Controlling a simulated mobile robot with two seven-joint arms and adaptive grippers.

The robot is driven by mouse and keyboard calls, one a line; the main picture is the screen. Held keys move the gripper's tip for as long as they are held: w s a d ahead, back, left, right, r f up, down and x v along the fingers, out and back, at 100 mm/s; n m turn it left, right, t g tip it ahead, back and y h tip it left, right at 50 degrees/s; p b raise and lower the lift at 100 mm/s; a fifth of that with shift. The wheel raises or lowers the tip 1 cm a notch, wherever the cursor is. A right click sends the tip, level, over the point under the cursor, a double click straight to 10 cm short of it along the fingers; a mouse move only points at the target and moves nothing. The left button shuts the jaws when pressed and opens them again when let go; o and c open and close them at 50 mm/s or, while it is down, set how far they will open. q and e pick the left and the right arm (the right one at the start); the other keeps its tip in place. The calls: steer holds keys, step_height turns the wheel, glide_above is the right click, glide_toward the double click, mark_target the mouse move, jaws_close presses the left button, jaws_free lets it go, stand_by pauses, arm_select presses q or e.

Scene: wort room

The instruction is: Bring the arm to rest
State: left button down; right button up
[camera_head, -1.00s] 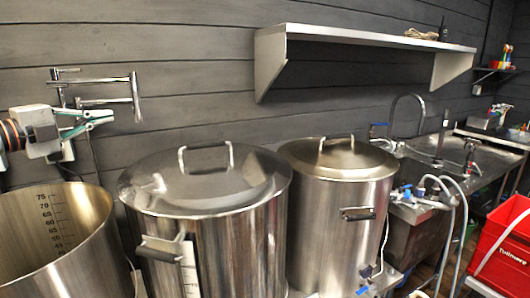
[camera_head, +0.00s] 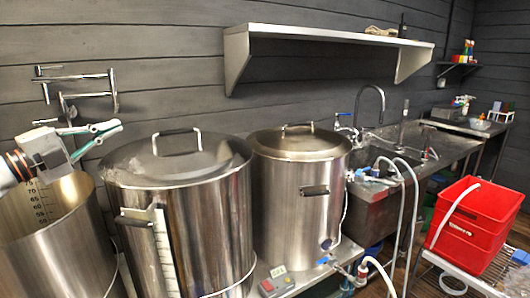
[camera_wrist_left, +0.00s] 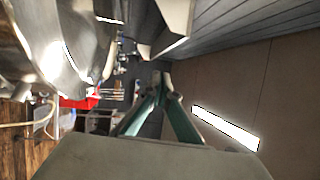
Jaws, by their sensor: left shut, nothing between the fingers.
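My left gripper (camera_head: 113,128) comes in from the left in the head view. Its green fingers are shut with nothing between them. It is above the open steel pot (camera_head: 75,235) at the far left and in front of the dark plank wall. It touches nothing that I can make out. In the left wrist view its fingertips (camera_wrist_left: 161,82) meet at the middle of the picture. My right gripper is in neither view.
A wall-mounted metal tap (camera_head: 85,92) is close behind the gripper. A lidded steel pot (camera_head: 205,225) and a second lidded pot (camera_head: 285,195) stand to the right. A shelf (camera_head: 320,38), a sink (camera_head: 400,150) and a red crate (camera_head: 470,225) are further right.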

arm_select(q)
steer(key=s+d+f+n+t+y, duration=0.1)
steer(key=s+d+f+n+t, duration=0.35)
steer(key=f+n, duration=0.2)
steer(key=s+a+f+n+g+y, duration=0.2)
steer(key=s+a+f+n+y, duration=0.15)
steer(key=f+n+y, duration=0.6)
steer(key=s+a+f+n+g+y, duration=0.25)
steer(key=s+f+y, duration=0.3)
steer(key=f, duration=0.85)
steer(key=s+d+f+m+g, duration=0.1)
steer(key=s+f+g, duration=0.8)
steer(key=s+f, duration=1.1)
steer(key=w+d+f+n+t+h, duration=0.1)
steer(key=d+f+n+t+h, duration=0.1)
steer(key=d+f+h, duration=0.5)
steer(key=d+f+t, duration=0.1)
steer(key=d+f, duration=0.5)
steer(key=d, duration=0.3)
steer(key=shift+w+d+f+n+h, duration=0.2)
steer(key=shift+w+f+n+h, duration=0.05)
steer(key=shift+n+h, duration=0.15)
